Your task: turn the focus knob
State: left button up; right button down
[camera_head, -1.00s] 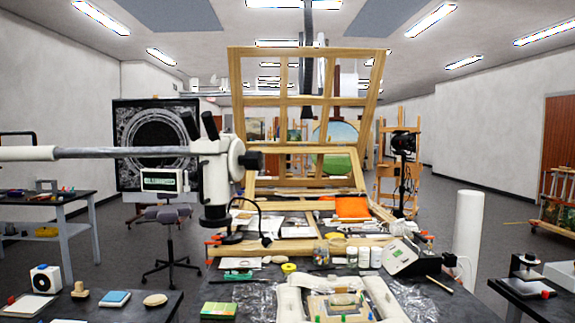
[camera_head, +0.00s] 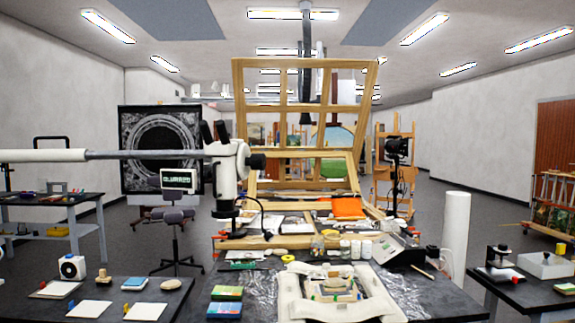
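A white microscope head (camera_head: 226,178) hangs from a horizontal boom (camera_head: 130,155) that enters from the left. A dark round knob (camera_head: 258,161) sticks out from the right side of the head; it looks like the focus knob. The black eyepieces (camera_head: 215,133) point up, and the dark lens end is over the table. A small screen (camera_head: 178,178) behind and left of the head shows green text that seems to read "BLURRED". Neither of my grippers is in view, so nothing of mine is seen at the knob.
The work table (camera_head: 440,298) holds a white padded frame (camera_head: 372,297) with a fragment inside, small jars (camera_head: 355,247) and a white box (camera_head: 395,250). A wooden frame (camera_head: 305,120) rises behind. A side table (camera_head: 140,291) at left holds small items; grey floor lies between.

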aim_at(257, 162)
jog(key=u, duration=0.15)
jog(key=i, duration=0.85)
jog(key=z, duration=0.2)
jog(key=k, duration=0.75)
jog(key=u, duration=0.25)
jog(key=i, duration=0.8)
jog(key=z, duration=0.1)
